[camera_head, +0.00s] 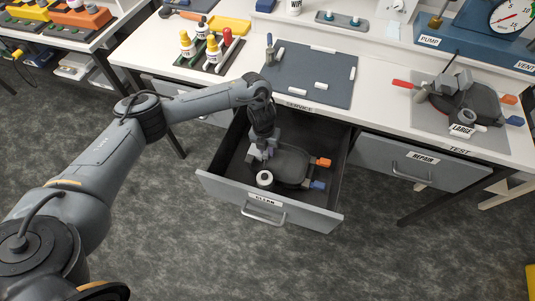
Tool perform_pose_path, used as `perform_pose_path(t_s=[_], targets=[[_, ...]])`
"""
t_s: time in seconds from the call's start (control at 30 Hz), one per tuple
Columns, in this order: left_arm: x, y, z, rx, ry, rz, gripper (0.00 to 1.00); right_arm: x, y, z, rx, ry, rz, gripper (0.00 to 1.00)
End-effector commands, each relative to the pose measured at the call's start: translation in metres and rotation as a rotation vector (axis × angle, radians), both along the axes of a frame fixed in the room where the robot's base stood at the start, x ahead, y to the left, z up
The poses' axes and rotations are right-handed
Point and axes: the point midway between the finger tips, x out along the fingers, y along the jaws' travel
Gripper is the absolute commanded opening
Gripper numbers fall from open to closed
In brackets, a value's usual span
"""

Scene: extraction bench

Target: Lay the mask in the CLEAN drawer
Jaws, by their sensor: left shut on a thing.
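The CLEAN drawer (326,216) is pulled open below the bench, with its label on the front edge. A dark grey mask (287,163) with an orange tab, a blue tab and a pale round part lies low inside it. My left gripper (262,152) reaches down into the drawer at the mask's left side and is shut on it. The fingertips are partly hidden, and I cannot tell whether the mask touches the drawer floor. A second mask (466,103), tagged LARGE, sits on a grey mat on the bench at right. My right gripper is not in view.
The REPAIR drawer (447,172) to the right is closed. A dark mat (322,78) with small white pieces lies on the bench above the open drawer. A tray of bottles (211,53) stands to its left. The pump unit (470,43) is at the back right.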

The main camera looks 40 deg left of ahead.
Motion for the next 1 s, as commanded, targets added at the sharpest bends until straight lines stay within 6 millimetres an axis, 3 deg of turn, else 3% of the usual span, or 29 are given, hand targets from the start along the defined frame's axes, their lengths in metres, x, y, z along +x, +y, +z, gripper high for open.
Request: perform_pose_path(t_s=[0.33, 0.77, 0.8, 0.93, 1.0], targets=[[0.001, -0.001, -0.033, -0.002, -0.003, -0.001, 0.0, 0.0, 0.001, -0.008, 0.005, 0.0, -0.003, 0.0], [0.001, -0.001, -0.037, -0.002, -0.003, -0.001, 0.0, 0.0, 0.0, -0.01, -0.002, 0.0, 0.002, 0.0], [0.0, 0.0, -0.038, 0.0, 0.0, -0.001, 0.3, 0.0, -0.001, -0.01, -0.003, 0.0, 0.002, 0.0], [0.0, 0.0, -0.038, 0.0, 0.0, -0.001, 0.5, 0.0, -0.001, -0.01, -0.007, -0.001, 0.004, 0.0], [0.0, 0.0, -0.038, 0.0, 0.0, -0.001, 0.53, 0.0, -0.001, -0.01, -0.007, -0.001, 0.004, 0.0]])
